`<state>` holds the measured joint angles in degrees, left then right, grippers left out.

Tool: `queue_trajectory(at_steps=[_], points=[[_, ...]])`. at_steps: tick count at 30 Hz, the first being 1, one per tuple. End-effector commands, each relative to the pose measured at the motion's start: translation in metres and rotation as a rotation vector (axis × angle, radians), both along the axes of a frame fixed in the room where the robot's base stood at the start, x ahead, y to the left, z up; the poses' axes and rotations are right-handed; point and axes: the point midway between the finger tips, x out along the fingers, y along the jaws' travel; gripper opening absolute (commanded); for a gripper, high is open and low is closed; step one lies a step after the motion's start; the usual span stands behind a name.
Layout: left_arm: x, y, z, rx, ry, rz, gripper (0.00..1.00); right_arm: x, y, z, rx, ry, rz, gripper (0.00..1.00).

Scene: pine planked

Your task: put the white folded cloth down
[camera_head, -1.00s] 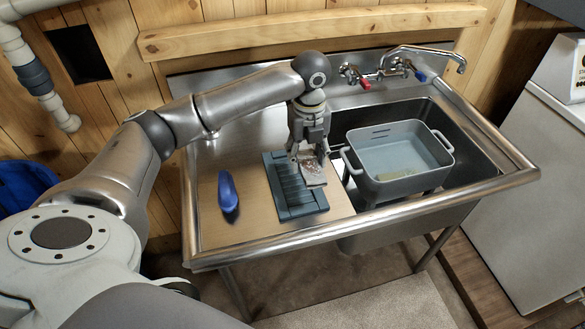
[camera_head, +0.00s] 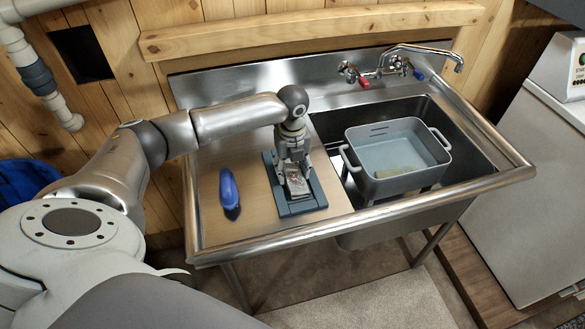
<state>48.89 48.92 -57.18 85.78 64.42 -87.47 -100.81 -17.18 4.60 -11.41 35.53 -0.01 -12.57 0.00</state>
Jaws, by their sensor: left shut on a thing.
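My left gripper (camera_head: 297,172) points down over the dark blue-grey ridged rack (camera_head: 304,206) on the wooden board. It is shut on the white folded cloth (camera_head: 297,185), a small pale piece with darker marks. The cloth is over the middle of the rack; I cannot tell whether it touches the ridges. The gripper hides part of the cloth and the back of the rack. My right gripper is not in view.
A blue-handled object (camera_head: 229,190) lies left of the rack on the wooden board (camera_head: 240,225). A grey tub (camera_head: 398,183) with handles stands at the sink basin on the right, holding a greenish item. The faucet (camera_head: 400,66) is behind.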

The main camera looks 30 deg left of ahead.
Motion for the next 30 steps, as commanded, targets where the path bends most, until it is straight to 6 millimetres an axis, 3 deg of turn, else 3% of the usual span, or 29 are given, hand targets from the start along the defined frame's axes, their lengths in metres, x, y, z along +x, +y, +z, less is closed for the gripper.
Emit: queue_trajectory(at_steps=[14,15,19,30], points=[[-0.003,-0.003,-0.018,-0.002,0.01,-0.003,0.25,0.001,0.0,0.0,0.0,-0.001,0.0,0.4],[-0.004,-0.003,-0.018,-0.003,0.01,-0.003,0.53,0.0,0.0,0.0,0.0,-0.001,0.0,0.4],[-0.004,-0.004,-0.019,-0.004,0.012,-0.003,0.7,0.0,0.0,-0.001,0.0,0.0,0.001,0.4],[-0.005,-0.003,-0.018,-0.002,0.015,-0.004,0.71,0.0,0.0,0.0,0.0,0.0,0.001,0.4]])
